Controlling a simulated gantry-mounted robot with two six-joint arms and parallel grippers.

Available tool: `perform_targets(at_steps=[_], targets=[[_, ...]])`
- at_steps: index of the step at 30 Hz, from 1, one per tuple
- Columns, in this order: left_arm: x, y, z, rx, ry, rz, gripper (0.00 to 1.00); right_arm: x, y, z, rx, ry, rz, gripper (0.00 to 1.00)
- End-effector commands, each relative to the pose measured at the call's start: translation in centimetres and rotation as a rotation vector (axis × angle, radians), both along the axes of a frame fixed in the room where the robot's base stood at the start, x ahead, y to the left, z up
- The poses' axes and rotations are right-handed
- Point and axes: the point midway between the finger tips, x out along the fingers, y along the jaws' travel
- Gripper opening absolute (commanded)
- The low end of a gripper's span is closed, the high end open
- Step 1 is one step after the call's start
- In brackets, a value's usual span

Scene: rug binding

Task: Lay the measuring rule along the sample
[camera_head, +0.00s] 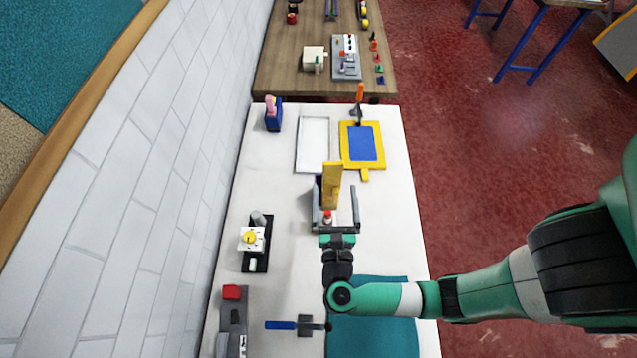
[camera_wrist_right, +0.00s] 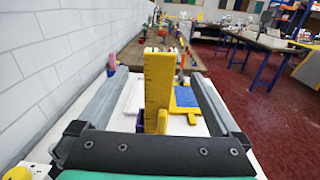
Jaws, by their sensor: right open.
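The yellow measuring rule (camera_head: 332,180) stands upright near the middle of the white table; it also shows in the right wrist view (camera_wrist_right: 157,88). Purple parts beside its lower end show, but its foot is partly hidden. My right gripper (camera_head: 337,188) is open, with one finger to each side of the rule; its fingers also show in the right wrist view (camera_wrist_right: 158,75). I cannot tell whether either finger touches it. A blue panel in a yellow frame (camera_head: 377,127) lies beyond the rule. A teal sheet (camera_head: 375,340) lies at the near end, partly under my right arm. Which is the sample is unclear.
A white tray (camera_head: 300,160) lies left of the yellow frame. A dark stand with a white block (camera_head: 252,240) is at the left. A blue-handled tool (camera_head: 280,325) and a grey device with a red block (camera_head: 232,292) are nearer. A brick wall borders the left.

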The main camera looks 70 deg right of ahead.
Motion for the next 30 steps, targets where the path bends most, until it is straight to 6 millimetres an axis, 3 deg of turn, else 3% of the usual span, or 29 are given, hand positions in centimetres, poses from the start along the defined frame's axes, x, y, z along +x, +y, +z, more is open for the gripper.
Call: perform_targets(at_steps=[2,7,16,25,30], targets=[[0.0,-0.1,0.7,0.0,0.0,-0.003,1.0,-0.7,0.3,0.1,-0.014,0.029,0.023,1.0],[0.0,-0.1,0.6,-0.001,0.001,-0.002,1.0,-0.4,0.1,0.1,-0.013,0.025,0.028,1.0],[0.0,-0.1,1.6,0.0,0.001,-0.001,1.0,1.9,-4.4,0.2,-0.014,0.023,0.023,1.0],[0.0,-0.1,1.8,0.0,0.001,-0.001,1.0,2.8,-5.8,0.1,-0.013,0.022,0.028,1.0],[0.0,-0.1,2.4,0.0,0.0,-0.001,1.0,4.4,-8.3,0.1,-0.014,0.023,0.024,1.0]])
